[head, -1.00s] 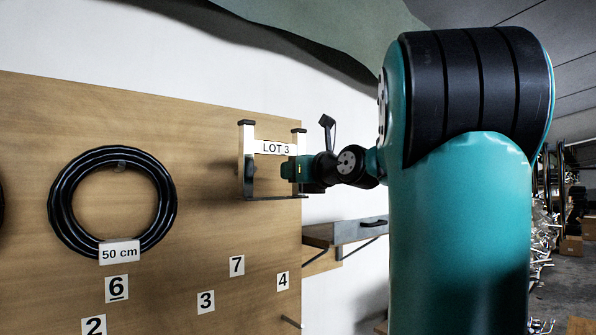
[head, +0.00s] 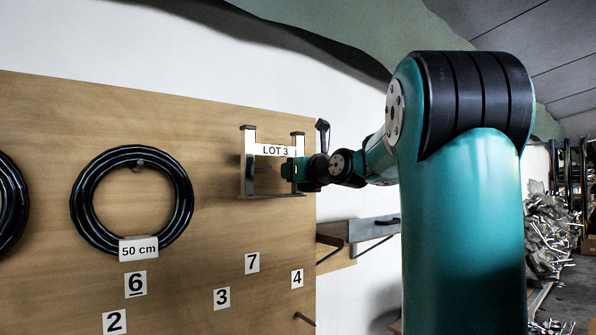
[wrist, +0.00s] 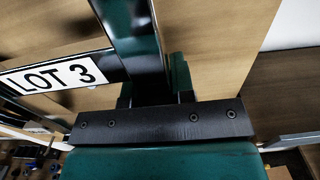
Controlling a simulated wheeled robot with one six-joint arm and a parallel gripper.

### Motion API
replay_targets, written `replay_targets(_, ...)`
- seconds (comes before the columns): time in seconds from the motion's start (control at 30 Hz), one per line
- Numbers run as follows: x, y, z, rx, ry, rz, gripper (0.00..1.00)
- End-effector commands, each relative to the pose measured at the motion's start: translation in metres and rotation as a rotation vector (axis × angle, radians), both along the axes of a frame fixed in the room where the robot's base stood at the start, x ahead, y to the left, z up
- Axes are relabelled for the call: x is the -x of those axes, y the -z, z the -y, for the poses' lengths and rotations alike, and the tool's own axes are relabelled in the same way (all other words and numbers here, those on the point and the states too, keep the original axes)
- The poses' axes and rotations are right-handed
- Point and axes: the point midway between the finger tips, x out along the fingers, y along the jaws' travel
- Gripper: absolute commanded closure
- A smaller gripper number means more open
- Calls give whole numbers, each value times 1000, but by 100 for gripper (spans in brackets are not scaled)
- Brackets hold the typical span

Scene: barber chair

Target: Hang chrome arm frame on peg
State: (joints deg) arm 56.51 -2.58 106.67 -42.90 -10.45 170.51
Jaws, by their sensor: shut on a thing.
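The chrome arm frame (head: 250,160), a U-shaped metal frame with dark pads on its upper ends and a white "LOT 3" label, is upright in front of the wooden board's upper right part. My gripper (head: 292,171) is shut on its right upright. In the wrist view, the bright metal bar (wrist: 143,40) runs between my jaws (wrist: 155,92), with the label at left. A peg (head: 138,166) carries a black cable coil. Another short peg (head: 304,319) sticks out at the board's lower right. The gap between frame and board cannot be judged exactly.
The black coil (head: 86,215) has a "50 cm" tag. A grey shelf (head: 350,232) juts out right of the board. Metal parts (head: 550,232) are piled at far right.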

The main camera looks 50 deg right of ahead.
Motion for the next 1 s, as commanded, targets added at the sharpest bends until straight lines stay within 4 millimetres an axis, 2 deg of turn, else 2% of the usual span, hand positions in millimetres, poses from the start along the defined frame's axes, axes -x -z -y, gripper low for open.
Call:
replay_targets(0.9,-53,-2,13,1,-2,4,100)
replay_targets(1.0,-52,7,13,1,0,4,100)
